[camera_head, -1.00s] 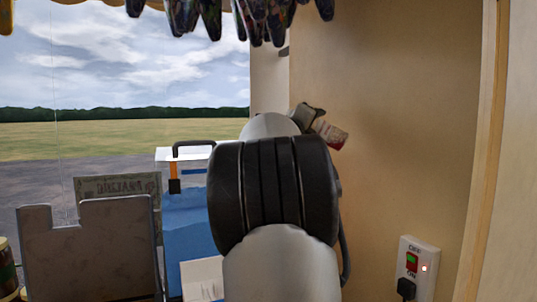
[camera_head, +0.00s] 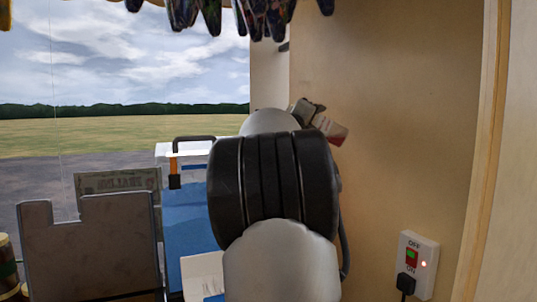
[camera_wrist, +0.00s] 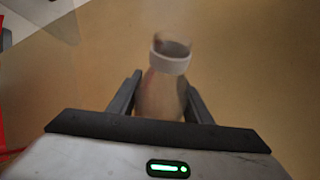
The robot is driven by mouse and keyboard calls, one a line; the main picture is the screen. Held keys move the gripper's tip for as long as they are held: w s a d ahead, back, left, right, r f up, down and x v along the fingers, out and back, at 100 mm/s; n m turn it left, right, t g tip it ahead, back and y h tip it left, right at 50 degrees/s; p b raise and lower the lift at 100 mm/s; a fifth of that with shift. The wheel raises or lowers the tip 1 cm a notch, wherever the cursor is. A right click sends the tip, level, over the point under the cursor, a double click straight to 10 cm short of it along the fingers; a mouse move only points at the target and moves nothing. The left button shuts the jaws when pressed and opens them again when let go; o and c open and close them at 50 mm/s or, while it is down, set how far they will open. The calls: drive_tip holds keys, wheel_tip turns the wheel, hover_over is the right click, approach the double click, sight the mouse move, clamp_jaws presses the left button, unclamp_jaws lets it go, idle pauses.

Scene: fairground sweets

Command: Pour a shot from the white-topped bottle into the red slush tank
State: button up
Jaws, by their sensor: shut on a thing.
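My gripper (camera_wrist: 161,92) is shut on a pale bottle with a white collar (camera_wrist: 170,58); in the wrist view one dark finger is on each side of its body. In the head view, my gripper (camera_head: 305,110) is partly hidden behind my own arm, and the bottle (camera_head: 330,129) shows as a tilted white and red piece beside the wall. Whether anything flows from it cannot be told. The red slush tank is not clearly visible; a red strip (camera_wrist: 3,110) at the wrist view's left edge may belong to it. My arm covers much of the middle.
A slush machine with a blue tank (camera_head: 190,212) and a black handle stands left of my arm. A grey metal panel (camera_head: 90,248) is at lower left. The tan wall (camera_head: 400,130) rises close on the right, with a switch socket (camera_head: 417,262). Dark items hang above.

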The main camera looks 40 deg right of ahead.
idle(0.8)
drive_tip(key=shift+w+a+r+m+y, duration=0.2)
drive_tip(key=shift+m+y, duration=0.65)
drive_tip(key=shift+m, duration=0.9)
drive_tip(key=shift+w+a+r+m+y, duration=0.15)
drive_tip(key=shift+r+m+y, duration=0.2)
drive_tip(key=shift+m+y, duration=0.9)
drive_tip(key=shift+w+a+r+m+y, duration=0.15)
drive_tip(key=shift+r+m+y, duration=0.2)
drive_tip(key=shift+m, duration=1.85)
drive_tip(key=shift+d+f, duration=0.1)
